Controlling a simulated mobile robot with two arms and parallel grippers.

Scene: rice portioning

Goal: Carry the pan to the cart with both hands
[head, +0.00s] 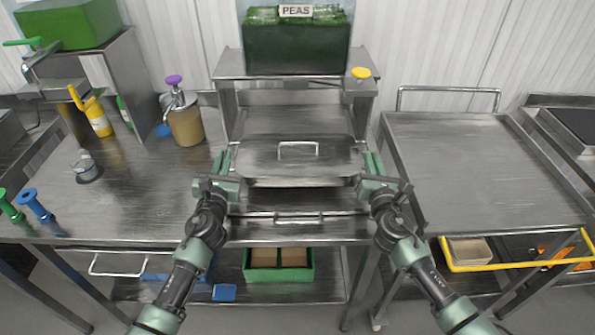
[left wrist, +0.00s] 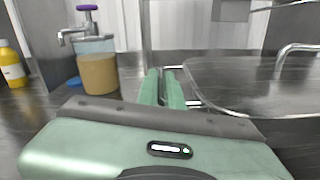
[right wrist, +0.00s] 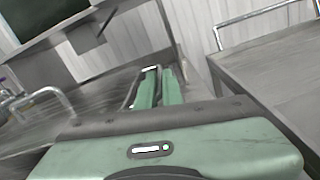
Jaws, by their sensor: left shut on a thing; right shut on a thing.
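The pan (head: 262,163) is a wide steel vessel with a flat lid and a bar handle on top. It is in the middle of the head view, in front of the shelf unit. My left gripper (head: 226,165) is shut on the pan's left side handle; the pan's edge also shows in the left wrist view (left wrist: 240,85). My right gripper (head: 373,165) is shut on the pan's right side handle, seen in the right wrist view (right wrist: 150,72). The cart (head: 470,160) is at the right, with a bare steel top and a rail at its back.
A dispenser with a purple knob (head: 186,125) and a yellow bottle (head: 97,117) stand left of the pan. A green PEAS bin (head: 297,45) sits on the shelf behind. A yellow rail (head: 500,267) runs below the cart top. A gap separates table and cart.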

